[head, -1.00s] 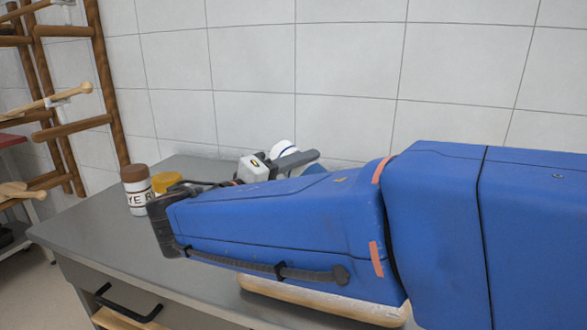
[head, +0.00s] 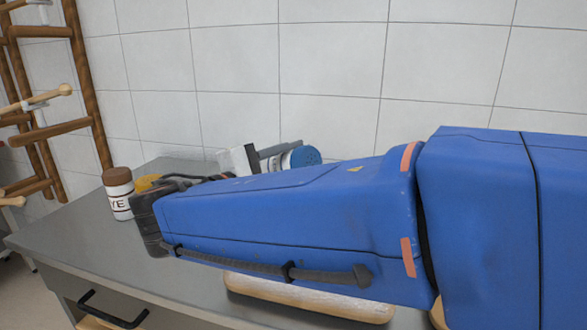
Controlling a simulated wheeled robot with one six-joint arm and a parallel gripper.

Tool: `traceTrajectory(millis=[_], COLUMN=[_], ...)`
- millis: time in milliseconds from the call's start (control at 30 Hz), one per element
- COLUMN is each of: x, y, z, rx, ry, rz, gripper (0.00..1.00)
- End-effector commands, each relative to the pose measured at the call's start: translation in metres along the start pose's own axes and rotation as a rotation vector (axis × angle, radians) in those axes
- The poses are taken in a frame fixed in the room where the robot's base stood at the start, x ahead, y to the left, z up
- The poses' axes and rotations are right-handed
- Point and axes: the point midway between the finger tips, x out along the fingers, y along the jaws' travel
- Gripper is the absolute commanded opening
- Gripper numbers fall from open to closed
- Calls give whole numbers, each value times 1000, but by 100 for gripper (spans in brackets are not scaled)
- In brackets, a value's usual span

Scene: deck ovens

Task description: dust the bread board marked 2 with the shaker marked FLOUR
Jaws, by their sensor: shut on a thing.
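My gripper (head: 268,158) shows behind my blue forearm, which hides part of it. It is shut on a white shaker with a blue lid (head: 305,155). The shaker lies tilted well over, its lid toward the right, and appears to be above the counter. Its label is not readable. A pale wooden board (head: 300,299) lies on the counter below my forearm, mostly hidden. No number shows on it.
A tiled wall (head: 330,60) is behind; a wooden rack (head: 45,120) stands at left.

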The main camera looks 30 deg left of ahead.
Motion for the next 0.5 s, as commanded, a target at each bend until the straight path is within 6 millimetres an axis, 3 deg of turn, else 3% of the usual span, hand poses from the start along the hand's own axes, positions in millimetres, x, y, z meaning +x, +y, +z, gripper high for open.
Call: traceTrajectory(millis=[500], x=[0], y=[15], z=[18], rx=[-482], ry=[0], rz=[-2], gripper=[19])
